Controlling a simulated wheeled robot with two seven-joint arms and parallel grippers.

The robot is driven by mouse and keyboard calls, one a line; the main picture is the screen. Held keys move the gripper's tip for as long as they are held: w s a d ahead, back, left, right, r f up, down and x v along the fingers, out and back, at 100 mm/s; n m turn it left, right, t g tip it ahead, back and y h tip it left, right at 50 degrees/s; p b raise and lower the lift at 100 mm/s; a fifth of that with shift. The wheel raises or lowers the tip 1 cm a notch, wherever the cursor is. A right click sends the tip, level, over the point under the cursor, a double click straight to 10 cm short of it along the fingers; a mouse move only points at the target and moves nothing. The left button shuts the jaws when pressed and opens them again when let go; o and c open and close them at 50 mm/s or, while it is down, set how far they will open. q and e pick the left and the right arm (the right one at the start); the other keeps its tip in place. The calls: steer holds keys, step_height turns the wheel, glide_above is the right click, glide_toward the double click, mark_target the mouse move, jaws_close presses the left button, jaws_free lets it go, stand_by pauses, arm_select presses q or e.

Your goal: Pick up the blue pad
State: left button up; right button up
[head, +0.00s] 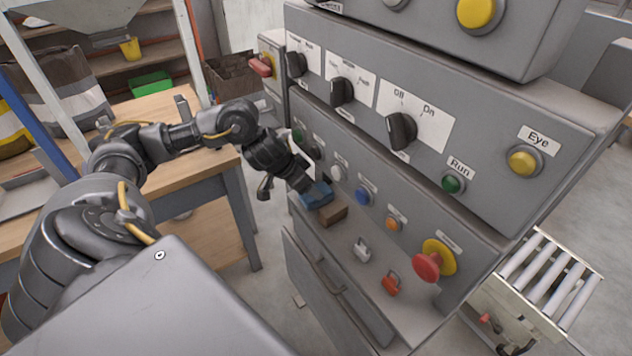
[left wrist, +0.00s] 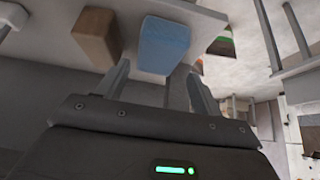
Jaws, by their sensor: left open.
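The blue pad (head: 317,196) lies on the narrow ledge of the grey console, beside a brown block (head: 334,214). My left gripper (head: 306,184) is at the pad, coming from the left, and hides part of it. In the left wrist view, the blue pad (left wrist: 165,44) is just beyond the fingertips, roughly between the open fingers of my left gripper (left wrist: 160,74). The brown block (left wrist: 97,36) is left of the pad there. The jaws are open and empty; I cannot tell whether a finger touches the pad. My right gripper is not in view.
The console face (head: 470,130) rises behind the ledge with knobs, buttons and a red emergency stop (head: 430,265). A grey padlock (head: 361,249) and a red padlock (head: 390,284) are farther along the ledge. A wooden table (head: 165,105) stands left; a roller conveyor (head: 550,270) is lower right.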

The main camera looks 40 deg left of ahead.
arm_select(q)
steer(key=shift+f, duration=0.2)
steer(key=x, duration=0.4)
steer(key=shift+s+d+b, duration=0.1)
steer(key=shift+b, duration=0.3)
steer(key=shift+w+f, duration=0.3)
steer(key=shift+f, duration=0.1)
steer(key=c, duration=0.8)
steer(key=shift+o, duration=0.2)
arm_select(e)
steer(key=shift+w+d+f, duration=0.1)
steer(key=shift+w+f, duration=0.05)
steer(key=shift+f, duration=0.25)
arm_select(q)
steer(key=shift+r, duration=0.1)
